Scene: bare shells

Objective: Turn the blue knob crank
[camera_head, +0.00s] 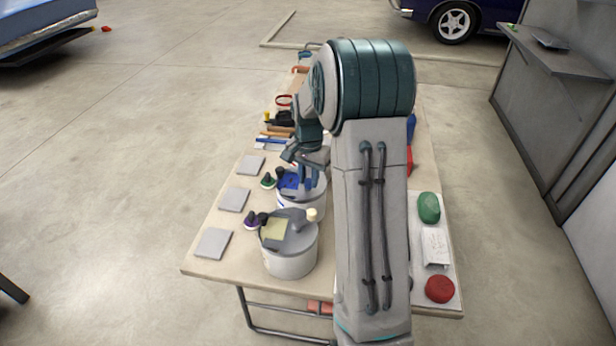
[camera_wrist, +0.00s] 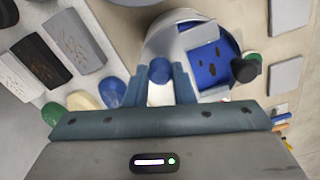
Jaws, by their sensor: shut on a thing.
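The blue knob (camera_wrist: 160,70) of the crank sits between the two fingers of my gripper (camera_wrist: 160,84) in the wrist view, and the fingers are shut on it. The crank is on a white bucket-like drum (camera_wrist: 152,42) with a grey lid and a blue square panel (camera_wrist: 208,62). In the head view my gripper (camera_head: 308,178) reaches down onto the far drum (camera_head: 301,208), beside its blue panel (camera_head: 289,181). The knob is hard to make out there behind my gripper.
A second white drum (camera_head: 290,263) with a pale yellow panel and a cream knob (camera_head: 312,214) stands nearer on the table (camera_head: 209,268). Grey square plates (camera_head: 213,243) lie along the left edge. A green lump (camera_head: 429,208) and a red lump (camera_head: 440,289) lie at the right.

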